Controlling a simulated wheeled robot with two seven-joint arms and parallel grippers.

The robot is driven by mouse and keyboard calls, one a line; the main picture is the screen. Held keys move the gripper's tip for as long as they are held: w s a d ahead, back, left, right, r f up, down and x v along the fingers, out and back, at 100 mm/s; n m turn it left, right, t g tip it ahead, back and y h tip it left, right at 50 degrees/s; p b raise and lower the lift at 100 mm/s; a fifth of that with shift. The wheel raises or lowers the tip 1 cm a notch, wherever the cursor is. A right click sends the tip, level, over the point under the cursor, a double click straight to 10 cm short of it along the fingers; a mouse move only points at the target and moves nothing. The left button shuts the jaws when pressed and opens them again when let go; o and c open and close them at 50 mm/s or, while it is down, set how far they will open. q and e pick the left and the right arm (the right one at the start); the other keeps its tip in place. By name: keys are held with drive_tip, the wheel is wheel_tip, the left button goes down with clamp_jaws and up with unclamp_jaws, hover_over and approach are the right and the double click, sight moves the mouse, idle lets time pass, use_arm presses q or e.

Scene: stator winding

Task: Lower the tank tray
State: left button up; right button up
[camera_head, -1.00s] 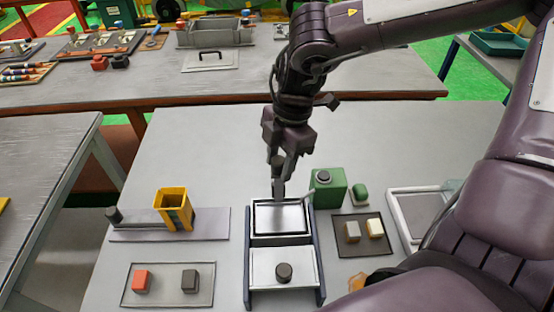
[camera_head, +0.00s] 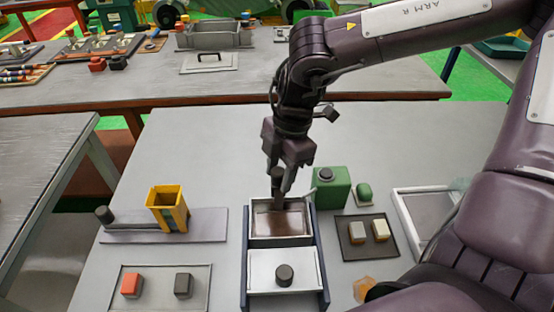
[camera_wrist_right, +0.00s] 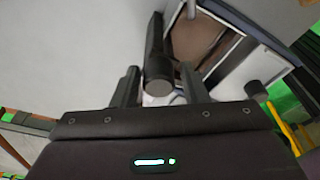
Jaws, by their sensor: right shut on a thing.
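The tank (camera_head: 252,228) stands on the near table as an open box with a pale rim and dark blue side rails. Its inside shows brown, and I cannot make out the tray clearly in it. My right gripper (camera_head: 281,195) points down at the tank's back edge and is shut on a dark upright handle (camera_head: 278,180). In the right wrist view the handle (camera_wrist_right: 156,50) is a dark rod between the two fingers (camera_wrist_right: 163,85), beside the tank's brown inside (camera_wrist_right: 203,42). My left gripper is not in view.
In front of the tank lies a pale lid with a dark knob (camera_head: 284,275). A green canister (camera_head: 331,188) and a tray with two pale blocks (camera_head: 353,250) stand right. A yellow holder (camera_head: 166,206) and a tray with red and dark blocks (camera_head: 208,290) lie left.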

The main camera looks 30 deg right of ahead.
drive_tip(key=shift+f, duration=0.35)
drive_tip(key=o, duration=0.5)
drive_tip(key=shift+w+r, duration=0.15)
drive_tip(key=shift+c, duration=0.2)
drive_tip(key=shift+r+p, duration=1.8)
drive_tip(key=shift+r, duration=1.25)
drive_tip(key=shift+f, duration=0.1)
